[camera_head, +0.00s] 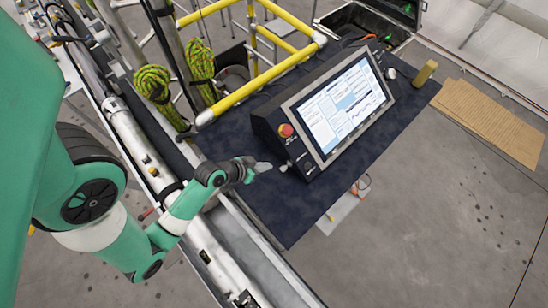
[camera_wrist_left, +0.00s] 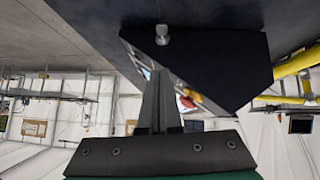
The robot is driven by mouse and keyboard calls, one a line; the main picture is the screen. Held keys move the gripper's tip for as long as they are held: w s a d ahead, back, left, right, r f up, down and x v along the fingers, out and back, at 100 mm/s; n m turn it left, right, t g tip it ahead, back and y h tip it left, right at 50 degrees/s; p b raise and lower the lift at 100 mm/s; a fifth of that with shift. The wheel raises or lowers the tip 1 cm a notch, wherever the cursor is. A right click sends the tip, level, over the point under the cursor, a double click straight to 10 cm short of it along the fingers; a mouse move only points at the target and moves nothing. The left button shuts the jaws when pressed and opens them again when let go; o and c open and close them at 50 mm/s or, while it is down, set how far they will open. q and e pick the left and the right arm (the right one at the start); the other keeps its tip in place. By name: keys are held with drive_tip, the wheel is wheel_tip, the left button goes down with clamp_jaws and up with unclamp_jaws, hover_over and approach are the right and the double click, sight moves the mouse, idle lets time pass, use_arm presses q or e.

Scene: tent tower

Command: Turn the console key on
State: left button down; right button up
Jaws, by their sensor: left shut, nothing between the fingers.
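The console (camera_head: 335,105) is a black box with a lit screen, standing on a dark tabletop (camera_head: 240,135). A small silver key (camera_head: 284,168) sits low at its near left end. My left gripper (camera_head: 264,167) is shut and empty, just left of the key with a small gap. Its closed fingers (camera_wrist_left: 157,100) show below the key in the wrist view, apart from it. Whether the key is turned cannot be told. My right gripper is not in view.
A red stop button (camera_head: 286,130) sits on the console's left edge, above the key. Yellow railing (camera_head: 265,77) and hanging green ropes (camera_head: 153,83) stand behind and left. A yellow block (camera_head: 425,73) is at the table's far right. The table front is clear.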

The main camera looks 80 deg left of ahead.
use_arm(q)
drive_tip(key=b, duration=0.8)
approach(286, 168)
drive_tip(key=x, duration=0.5)
drive_tip(key=shift+w+a+r, duration=0.2)
drive_tip(key=shift+w+r, duration=0.15)
drive_tip(key=shift+r, duration=0.05)
drive_tip(key=shift+s+d+f+p, duration=0.1)
drive_tip(key=shift+f+p, duration=0.15)
drive_tip(key=shift+p, duration=0.15)
drive_tip(key=shift+f, duration=0.4)
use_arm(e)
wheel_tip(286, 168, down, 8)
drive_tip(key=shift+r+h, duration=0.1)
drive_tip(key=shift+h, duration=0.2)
